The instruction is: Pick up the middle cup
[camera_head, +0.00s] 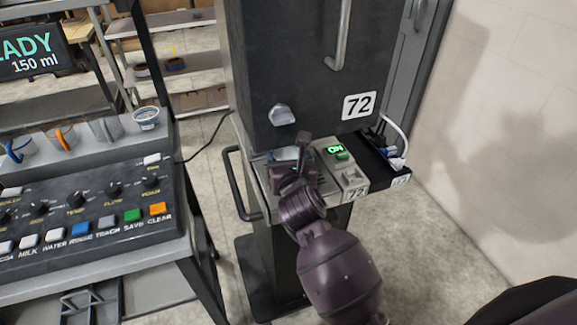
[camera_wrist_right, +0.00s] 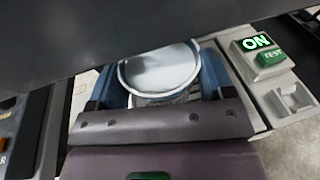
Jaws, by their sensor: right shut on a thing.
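My right gripper (camera_head: 284,160) reaches under the dark dispenser in the head view. In the right wrist view its two blue fingers (camera_wrist_right: 160,88) are shut on a pale round cup (camera_wrist_right: 160,70), one on each side. The cup is upright, its rim facing the camera, and the inside looks plain white. In the head view the gripper and the dispenser mostly hide this cup. I cannot tell whether its base touches the tray below. My left gripper is not in view.
The dispenser (camera_head: 300,60) marked 72 overhangs the gripper. Its ledge has a lit green ON switch (camera_head: 337,150) and a side handle (camera_head: 236,185). A wall (camera_head: 500,120) is at right.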

